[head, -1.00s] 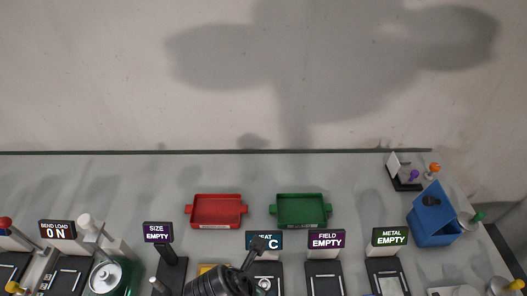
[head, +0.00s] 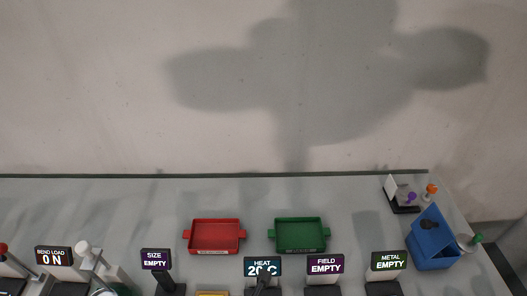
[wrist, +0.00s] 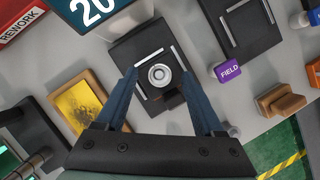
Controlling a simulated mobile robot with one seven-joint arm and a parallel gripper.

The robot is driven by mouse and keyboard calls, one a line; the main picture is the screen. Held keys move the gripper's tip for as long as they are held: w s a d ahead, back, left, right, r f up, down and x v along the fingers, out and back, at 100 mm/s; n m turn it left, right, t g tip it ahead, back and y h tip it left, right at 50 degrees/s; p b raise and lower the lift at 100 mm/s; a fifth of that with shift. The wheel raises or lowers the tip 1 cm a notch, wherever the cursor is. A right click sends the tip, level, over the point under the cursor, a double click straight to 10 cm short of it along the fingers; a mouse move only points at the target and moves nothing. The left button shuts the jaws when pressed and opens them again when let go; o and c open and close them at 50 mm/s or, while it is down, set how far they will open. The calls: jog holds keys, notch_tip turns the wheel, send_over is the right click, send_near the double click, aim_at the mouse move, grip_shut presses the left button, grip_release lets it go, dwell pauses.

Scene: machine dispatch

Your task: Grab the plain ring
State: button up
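A silver round ring-like part (wrist: 159,76) with a raised centre lies on the black plate of the heat station (wrist: 128,51) in the wrist view. No marking shows on it, but I cannot tell for sure that it is the plain ring. My gripper (wrist: 158,71) is open, its two blue fingers apart on either side of the part. The exact height of the fingertips above the plate is unclear. In the head view the heat display (head: 262,267) reads 20 C, and the part is out of sight.
A yellow pad in a wooden frame (wrist: 101,98) lies left of the plate. A purple FIELD block (wrist: 229,71) and a brown wooden block (wrist: 281,101) stand right. Red tray (head: 215,251) and green tray (head: 300,250) sit behind the stations. A blue bin (head: 433,250) is at right.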

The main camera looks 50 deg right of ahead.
grip_shut()
